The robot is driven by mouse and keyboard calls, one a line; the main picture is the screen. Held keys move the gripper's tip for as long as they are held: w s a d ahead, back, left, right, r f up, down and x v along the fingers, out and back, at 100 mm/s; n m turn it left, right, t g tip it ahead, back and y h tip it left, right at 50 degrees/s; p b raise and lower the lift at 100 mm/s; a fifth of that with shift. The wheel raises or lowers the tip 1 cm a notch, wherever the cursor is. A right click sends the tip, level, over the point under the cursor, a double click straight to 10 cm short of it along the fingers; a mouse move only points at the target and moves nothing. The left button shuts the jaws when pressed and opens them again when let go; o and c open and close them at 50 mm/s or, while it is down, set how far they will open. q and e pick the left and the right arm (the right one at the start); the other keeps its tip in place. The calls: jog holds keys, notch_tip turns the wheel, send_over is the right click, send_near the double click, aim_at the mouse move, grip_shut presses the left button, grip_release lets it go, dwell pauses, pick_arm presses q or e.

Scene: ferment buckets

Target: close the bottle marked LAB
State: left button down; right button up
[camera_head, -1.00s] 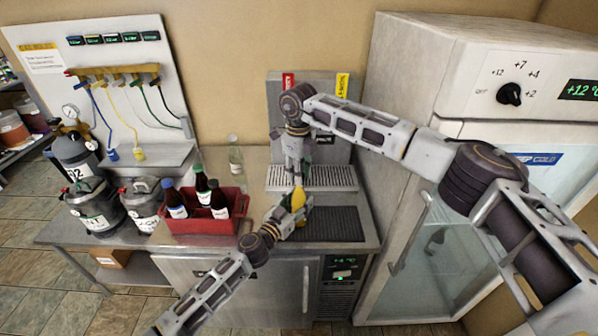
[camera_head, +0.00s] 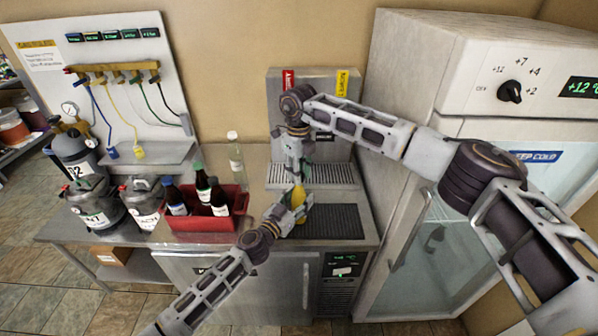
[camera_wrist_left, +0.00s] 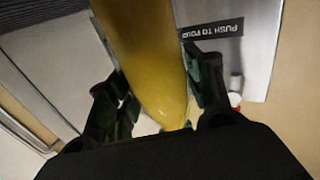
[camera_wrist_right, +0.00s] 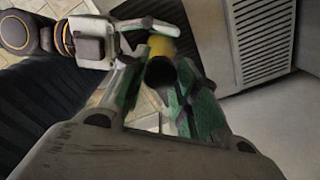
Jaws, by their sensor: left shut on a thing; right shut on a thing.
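A smooth yellow object (camera_head: 299,197), possibly a bottle, is above the counter in front of the drip grille; no LAB mark is readable on it. My left gripper (camera_head: 292,207) is shut on it from the lower left. In the left wrist view the yellow object (camera_wrist_left: 148,60) lies between the fingers. My right gripper (camera_head: 297,178) comes down from above, close over its upper end. In the right wrist view its fingers are shut on a dark round piece (camera_wrist_right: 160,72), with yellow (camera_wrist_right: 161,46) right beside it. Whether the two pieces touch is unclear.
A red crate (camera_head: 205,222) with several dark bottles stands left on the counter. A clear bottle (camera_head: 235,158) stands behind it. Grey buckets (camera_head: 95,210) crowd the far left. A black mat (camera_head: 335,222) lies right of my left gripper. A fridge (camera_head: 430,230) stands at right.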

jog(key=m, duration=0.7)
jog(key=shift+m, duration=0.4)
jog(key=m, duration=0.3)
jog(key=shift+m, duration=0.4)
jog(key=m, duration=0.3)
jog(key=shift+m, duration=0.4)
jog(key=m, duration=0.3)
jog(key=shift+w+m, duration=0.1)
jog(key=shift+m, duration=0.3)
jog(key=m, duration=0.9)
jog(key=shift+m, duration=0.4)
jog(key=shift+a+m, duration=0.2)
jog(key=shift+m, duration=0.8)
jog(key=shift+o, duration=0.2)
jog(key=shift+a+r+m, duration=0.2)
jog(key=shift+a+m, duration=0.25)
jog(key=shift+m, duration=0.25)
jog(key=shift+o, duration=0.4)
jog(key=shift+s, duration=0.2)
